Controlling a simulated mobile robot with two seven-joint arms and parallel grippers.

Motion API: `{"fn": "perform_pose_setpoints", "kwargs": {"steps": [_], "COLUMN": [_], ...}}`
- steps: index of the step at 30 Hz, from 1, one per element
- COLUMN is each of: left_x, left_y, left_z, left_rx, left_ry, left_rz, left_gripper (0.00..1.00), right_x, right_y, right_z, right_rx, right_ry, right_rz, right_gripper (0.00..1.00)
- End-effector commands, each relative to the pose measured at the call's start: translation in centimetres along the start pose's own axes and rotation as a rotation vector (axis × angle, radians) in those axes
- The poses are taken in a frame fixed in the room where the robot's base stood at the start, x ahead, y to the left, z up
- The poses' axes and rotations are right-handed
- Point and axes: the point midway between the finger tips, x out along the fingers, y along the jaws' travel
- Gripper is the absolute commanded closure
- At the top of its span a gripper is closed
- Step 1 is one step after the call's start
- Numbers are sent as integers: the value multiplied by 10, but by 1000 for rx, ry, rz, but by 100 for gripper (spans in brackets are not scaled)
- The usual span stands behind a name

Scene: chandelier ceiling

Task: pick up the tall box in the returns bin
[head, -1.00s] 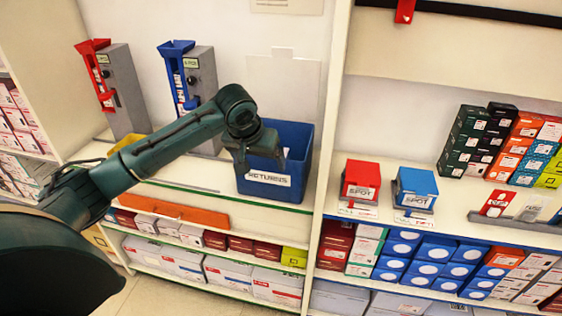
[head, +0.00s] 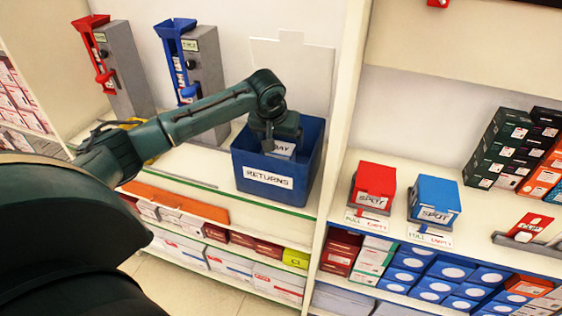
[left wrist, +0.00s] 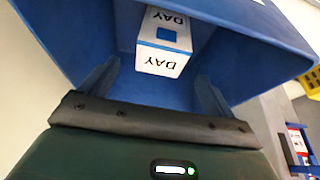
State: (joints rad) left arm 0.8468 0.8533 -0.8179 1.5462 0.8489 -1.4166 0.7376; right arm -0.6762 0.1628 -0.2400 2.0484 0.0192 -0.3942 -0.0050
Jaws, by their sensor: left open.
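The blue returns bin (head: 268,181) stands on the middle shelf, with a white RETURNS label on its front. A white box marked DAY (head: 283,149) shows inside it, partly hidden by my gripper. In the left wrist view the box (left wrist: 164,62) is white with a blue square, against the blue inside of the bin (left wrist: 115,35). My left gripper (head: 279,147) is at the bin's mouth, pointing down into it. In the left wrist view its two fingers (left wrist: 155,90) are apart, one to each side of the box's line, with nothing between them. My right gripper is not in view.
A shelf upright (head: 340,130) stands just right of the bin. Beyond it are a red box (head: 374,183) and a blue box (head: 435,197) marked SPOT. Red (head: 104,70) and blue (head: 185,60) dispensers stand at the back left. A white panel rises behind the bin.

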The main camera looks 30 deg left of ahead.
Motion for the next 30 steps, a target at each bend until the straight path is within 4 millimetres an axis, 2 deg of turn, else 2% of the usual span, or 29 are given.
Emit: {"fn": "perform_pose_setpoints", "kwargs": {"steps": [4, 12, 21, 30], "left_x": [11, 49, 54, 54], "left_y": [0, 0, -1, -1], "left_z": [1, 3, 3, 3], "left_rx": [1, 2, 2, 2], "left_ry": [-2, -1, 1, 1], "left_rz": [-1, 1, 1, 1], "left_gripper": [11, 11, 11, 35], "right_x": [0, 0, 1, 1], "right_y": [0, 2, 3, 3], "right_z": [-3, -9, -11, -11], "right_rx": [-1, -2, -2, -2], "right_ry": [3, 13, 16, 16], "right_rz": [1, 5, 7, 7], "right_gripper": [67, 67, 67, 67]}}
